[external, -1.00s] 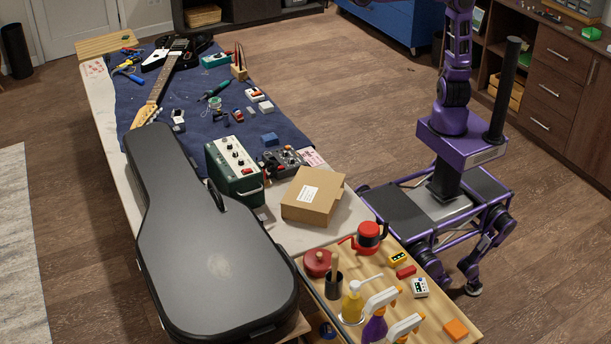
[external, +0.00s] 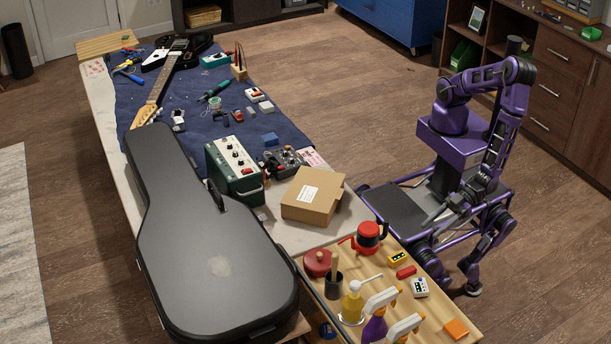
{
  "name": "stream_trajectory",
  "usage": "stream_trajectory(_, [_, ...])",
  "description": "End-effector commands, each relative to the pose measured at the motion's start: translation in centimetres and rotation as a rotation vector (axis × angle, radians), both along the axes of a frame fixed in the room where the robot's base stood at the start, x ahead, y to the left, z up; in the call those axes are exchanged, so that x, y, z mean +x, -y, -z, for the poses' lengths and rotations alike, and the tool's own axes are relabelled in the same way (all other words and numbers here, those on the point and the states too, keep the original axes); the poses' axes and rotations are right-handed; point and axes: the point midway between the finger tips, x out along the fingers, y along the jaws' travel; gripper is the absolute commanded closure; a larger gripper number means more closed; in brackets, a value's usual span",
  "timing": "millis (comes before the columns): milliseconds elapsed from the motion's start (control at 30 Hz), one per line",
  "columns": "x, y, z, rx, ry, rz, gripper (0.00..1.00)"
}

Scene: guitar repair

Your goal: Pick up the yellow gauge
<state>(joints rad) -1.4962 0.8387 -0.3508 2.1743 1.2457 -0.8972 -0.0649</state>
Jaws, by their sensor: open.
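The yellow gauge (external: 397,258) is a small yellow box with a dark face. It lies on the wooden table top (external: 440,318) near its right edge, between the red pot and a small red block. My gripper (external: 430,220) is at the end of my bent purple arm, above my base and off the table's right side. It is up and to the right of the gauge in the picture, apart from it, with nothing visible in it. The fingers are small and hard to make out against my base.
Close around the gauge are the red pot (external: 368,237), the red block (external: 406,272) and a white meter (external: 420,287). Spray bottles (external: 375,326), a yellow pump bottle (external: 352,305) and an orange block (external: 456,329) stand nearer the front. A cardboard box (external: 312,197) sits behind.

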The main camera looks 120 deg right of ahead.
Motion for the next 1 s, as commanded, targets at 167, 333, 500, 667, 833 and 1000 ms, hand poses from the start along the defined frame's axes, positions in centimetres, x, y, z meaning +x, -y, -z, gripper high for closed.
stream_trajectory(167, [-0.3, 0.7, 2.0, -0.006, -0.016, 0.017, 0.47])
stream_trajectory(333, [2.9, 0.6, 3.3, -0.007, -0.015, 0.017, 0.47])
stream_trajectory(500, [6.4, 0.4, 4.7, -0.005, -0.016, 0.016, 0.47])
stream_trajectory(667, [8.9, 0.2, 5.6, -0.006, -0.015, 0.014, 0.47])
stream_trajectory(833, [10.0, 0.1, 6.0, -0.004, -0.016, 0.014, 0.47])
stream_trajectory(1000, [11.8, 0.3, 6.7, -0.006, -0.015, 0.014, 0.47])
